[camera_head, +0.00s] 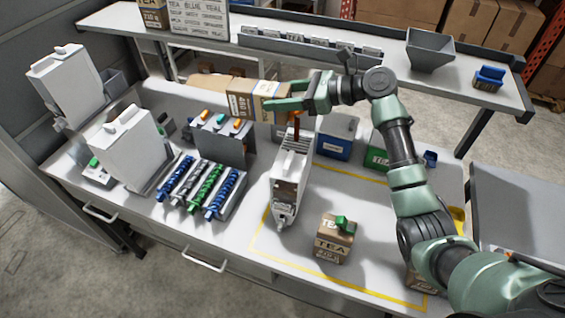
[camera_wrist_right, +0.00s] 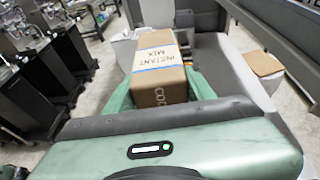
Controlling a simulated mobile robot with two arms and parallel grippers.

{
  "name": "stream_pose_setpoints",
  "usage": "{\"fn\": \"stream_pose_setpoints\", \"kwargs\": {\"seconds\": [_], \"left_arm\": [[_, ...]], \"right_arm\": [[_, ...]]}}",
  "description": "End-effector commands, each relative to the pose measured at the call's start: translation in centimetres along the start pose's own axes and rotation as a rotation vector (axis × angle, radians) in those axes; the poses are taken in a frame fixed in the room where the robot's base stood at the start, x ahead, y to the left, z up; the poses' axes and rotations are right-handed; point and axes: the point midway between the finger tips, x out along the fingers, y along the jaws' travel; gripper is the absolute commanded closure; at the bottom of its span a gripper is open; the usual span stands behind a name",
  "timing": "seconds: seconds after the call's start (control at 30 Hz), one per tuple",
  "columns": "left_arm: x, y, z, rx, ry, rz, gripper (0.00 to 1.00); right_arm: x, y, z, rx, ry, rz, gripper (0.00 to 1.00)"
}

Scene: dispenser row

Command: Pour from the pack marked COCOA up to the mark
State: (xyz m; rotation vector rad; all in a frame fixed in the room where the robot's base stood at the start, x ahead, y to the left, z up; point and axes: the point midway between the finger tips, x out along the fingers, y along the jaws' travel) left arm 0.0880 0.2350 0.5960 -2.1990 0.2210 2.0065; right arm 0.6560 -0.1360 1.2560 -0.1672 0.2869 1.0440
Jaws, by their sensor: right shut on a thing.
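My right gripper (camera_head: 305,97) is shut on a long brown pack (camera_head: 240,97), held almost level above the bench. In the right wrist view the pack (camera_wrist_right: 163,72) shows a white label reading INSTANT MIX and a partly visible word starting CO. A white dispenser (camera_head: 290,178) stands below and right of the pack, with a dark narrow slot on its front. A thin reddish-brown strip shows between the gripper and the dispenser's top; I cannot tell whether it is falling powder. The fill level and mark cannot be made out. My left gripper is not in view.
A TEA pack (camera_head: 332,246) with a green clip stands inside the yellow outline. Blue (camera_head: 337,138) and green bins stand behind. A rack of coiled rods (camera_head: 200,185) and white dispensers (camera_head: 128,148) stand left. A grey hopper (camera_head: 430,50) is on the upper shelf.

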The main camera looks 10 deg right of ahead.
Motion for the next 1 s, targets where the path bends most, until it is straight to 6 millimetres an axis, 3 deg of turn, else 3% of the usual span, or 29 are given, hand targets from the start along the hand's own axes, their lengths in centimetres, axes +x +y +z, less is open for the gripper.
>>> {"fn": "stream_pose_setpoints", "kwargs": {"seconds": [1.0], "left_arm": [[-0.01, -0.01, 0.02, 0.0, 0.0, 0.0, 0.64]], "right_arm": [[-0.15, -0.01, -0.12, 0.0, -0.039, 0.0, 1.0]]}}
